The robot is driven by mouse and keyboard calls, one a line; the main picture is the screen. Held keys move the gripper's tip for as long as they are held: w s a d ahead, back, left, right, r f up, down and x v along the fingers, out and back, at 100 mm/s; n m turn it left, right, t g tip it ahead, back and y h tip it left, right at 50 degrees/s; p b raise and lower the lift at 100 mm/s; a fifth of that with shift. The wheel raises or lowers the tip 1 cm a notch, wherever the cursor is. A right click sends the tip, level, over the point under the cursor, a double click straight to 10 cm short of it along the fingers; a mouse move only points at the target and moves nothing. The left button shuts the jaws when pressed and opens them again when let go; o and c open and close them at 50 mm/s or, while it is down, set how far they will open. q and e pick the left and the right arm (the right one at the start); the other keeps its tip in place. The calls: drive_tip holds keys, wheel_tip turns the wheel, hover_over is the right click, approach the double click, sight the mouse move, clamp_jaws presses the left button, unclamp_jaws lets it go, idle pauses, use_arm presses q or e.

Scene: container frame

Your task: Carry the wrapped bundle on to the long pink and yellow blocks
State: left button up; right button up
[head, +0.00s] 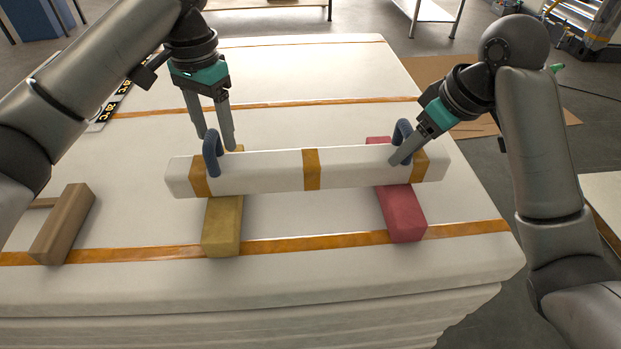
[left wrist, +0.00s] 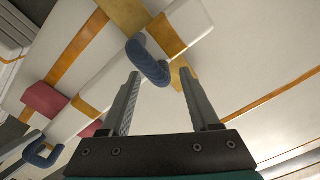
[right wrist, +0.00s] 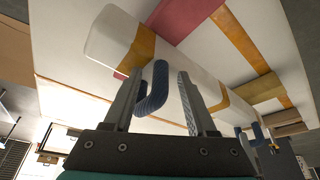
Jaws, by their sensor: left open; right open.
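The wrapped bundle (head: 255,172) is a long white bar with orange bands and two blue handles. It lies across the yellow block (head: 223,228) and the pink block (head: 405,215), resting on both. My left gripper (head: 215,141) is open and empty, close behind the left handle (head: 211,153). In the left wrist view that handle (left wrist: 148,62) shows just beyond the fingertips. My right gripper (head: 399,158) is open at the right handle (head: 402,131). In the right wrist view this handle (right wrist: 153,90) shows between the spread fingers; contact cannot be told.
The blocks stand on a wide stack of white wrapped sheets (head: 120,290) with orange straps. A brown wooden block (head: 64,222) lies at the left. The stack top is clear behind the bundle and between the blocks. Cardboard (head: 450,75) lies on the floor behind.

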use_arm(q)
wheel_tip(320, 180, up, 11)
drive_tip(key=shift+f, duration=0.15)
use_arm(e)
drive_tip(key=v, duration=1.2)
idle(0.6)
